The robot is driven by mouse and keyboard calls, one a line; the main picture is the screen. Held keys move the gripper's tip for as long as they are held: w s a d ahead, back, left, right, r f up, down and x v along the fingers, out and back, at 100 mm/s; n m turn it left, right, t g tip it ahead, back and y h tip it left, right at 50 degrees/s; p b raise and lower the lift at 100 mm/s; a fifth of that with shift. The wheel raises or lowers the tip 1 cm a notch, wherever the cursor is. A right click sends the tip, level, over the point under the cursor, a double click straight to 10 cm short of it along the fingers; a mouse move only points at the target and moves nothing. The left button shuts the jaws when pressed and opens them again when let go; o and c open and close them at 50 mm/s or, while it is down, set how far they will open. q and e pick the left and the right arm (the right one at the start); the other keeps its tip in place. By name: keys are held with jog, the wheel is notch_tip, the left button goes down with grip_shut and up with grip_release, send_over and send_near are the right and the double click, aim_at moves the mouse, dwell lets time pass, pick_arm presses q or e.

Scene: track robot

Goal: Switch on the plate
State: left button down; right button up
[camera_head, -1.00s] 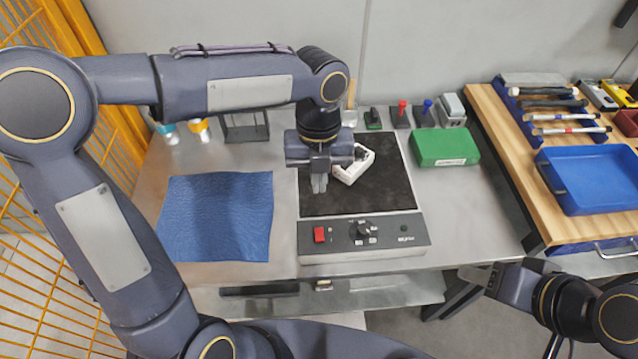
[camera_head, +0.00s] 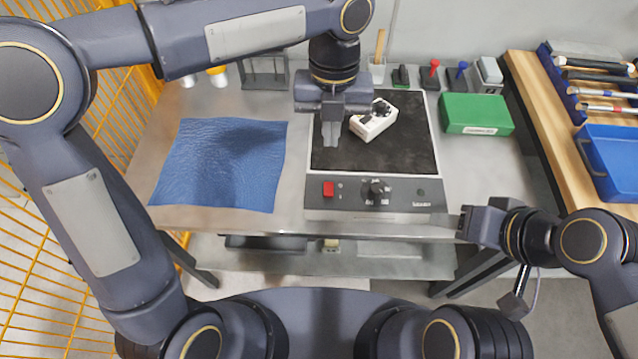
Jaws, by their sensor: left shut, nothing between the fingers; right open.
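The plate (camera_head: 326,165) is a flat unit with a black top and a grey front panel on the steel table. Its panel carries a red switch (camera_head: 328,189) at the left and a black knob (camera_head: 376,189) in the middle. A white object with a dark top (camera_head: 374,121) rests on the black top. My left gripper (camera_head: 331,139) is shut and empty, pointing down over the left part of the plate, behind the red switch. My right gripper (camera_head: 464,224) is open, off the table's front right corner and apart from the plate.
A blue cloth (camera_head: 222,163) lies left of the plate. A green box (camera_head: 475,114) stands right of it, with small tools and stands along the back. A wooden bench with a blue tray (camera_head: 618,158) is at the right. Yellow fencing (camera_head: 62,235) borders the left.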

aim_at(328, 193)
pick_arm(q)
jog(key=f, duration=0.4)
jog(key=s+f+b, duration=0.1)
jog(key=f, duration=0.9)
jog(key=shift+s+b, duration=0.35)
jog(key=shift+s+f+t+b, duration=0.15)
jog(key=shift+f+t+b, duration=0.15)
jog(key=shift+t+b, duration=0.15)
jog(key=shift+r, duration=0.1)
jog(key=shift+a, duration=0.1)
